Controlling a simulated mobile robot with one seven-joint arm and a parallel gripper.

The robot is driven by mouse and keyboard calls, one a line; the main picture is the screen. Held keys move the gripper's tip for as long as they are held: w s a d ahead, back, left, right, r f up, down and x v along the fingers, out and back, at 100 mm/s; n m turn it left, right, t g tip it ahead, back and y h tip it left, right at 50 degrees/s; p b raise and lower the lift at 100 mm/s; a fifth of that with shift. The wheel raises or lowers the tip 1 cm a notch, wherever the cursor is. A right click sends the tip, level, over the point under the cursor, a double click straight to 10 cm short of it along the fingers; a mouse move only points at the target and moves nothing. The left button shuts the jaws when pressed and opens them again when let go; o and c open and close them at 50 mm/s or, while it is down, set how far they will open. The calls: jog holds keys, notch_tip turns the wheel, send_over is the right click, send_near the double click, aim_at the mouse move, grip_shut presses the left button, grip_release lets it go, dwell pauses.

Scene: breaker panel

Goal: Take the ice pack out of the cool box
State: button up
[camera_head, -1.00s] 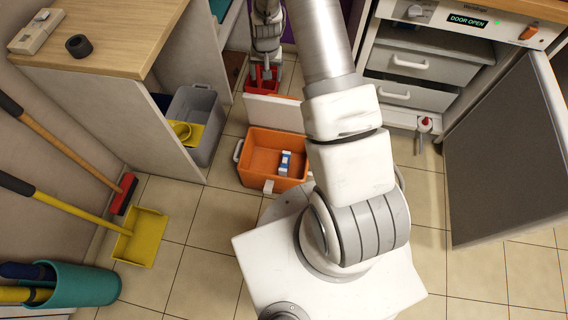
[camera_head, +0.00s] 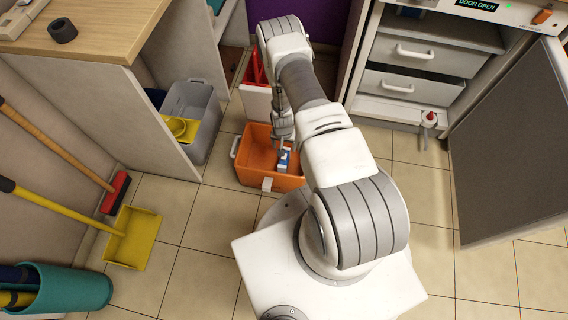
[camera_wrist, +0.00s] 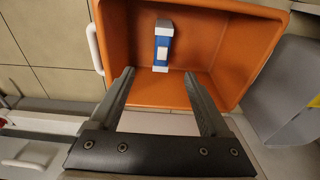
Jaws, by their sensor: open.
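The cool box (camera_head: 250,177) is an open orange box on the floor, left of my base in the head view. Its orange wall also shows in the wrist view (camera_wrist: 125,35). The ice pack (camera_head: 284,160) is a small blue block with white ends inside it; in the wrist view (camera_wrist: 163,46) it lies on the box floor near one wall. My gripper (camera_head: 282,143) points down over the box by the ice pack. In the wrist view my gripper (camera_wrist: 160,78) has its fingers wide apart with nothing between them, and the ice pack appears just beyond the fingertips.
A white lid (camera_head: 258,103) stands behind the box. A grey bin (camera_head: 205,105) with a yellow item is to the left under the counter. An open cabinet door (camera_head: 515,150) and drawers (camera_head: 398,85) are at the right. Tiled floor is clear in front of the box.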

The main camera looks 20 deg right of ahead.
jog(key=b, duration=0.4)
send_near(285, 158)
jog(key=f, duration=0.5)
jog(key=shift+w+d, duration=0.1)
jog(key=shift+w, duration=0.1)
jog(key=shift+w+d+f+b, duration=0.1)
jog(key=shift+w+f+b, duration=0.2)
jog(key=shift+f+b, duration=0.45)
jog(key=shift+w+d+f+b, duration=0.1)
jog(key=shift+w+f+b, duration=0.2)
jog(key=shift+f, duration=0.8)
jog(key=shift+w+d+f+b, duration=0.1)
jog(key=shift+w+f+b, duration=0.15)
jog(key=shift+f+b, duration=0.5)
jog(key=shift+f, duration=0.1)
grip_shut()
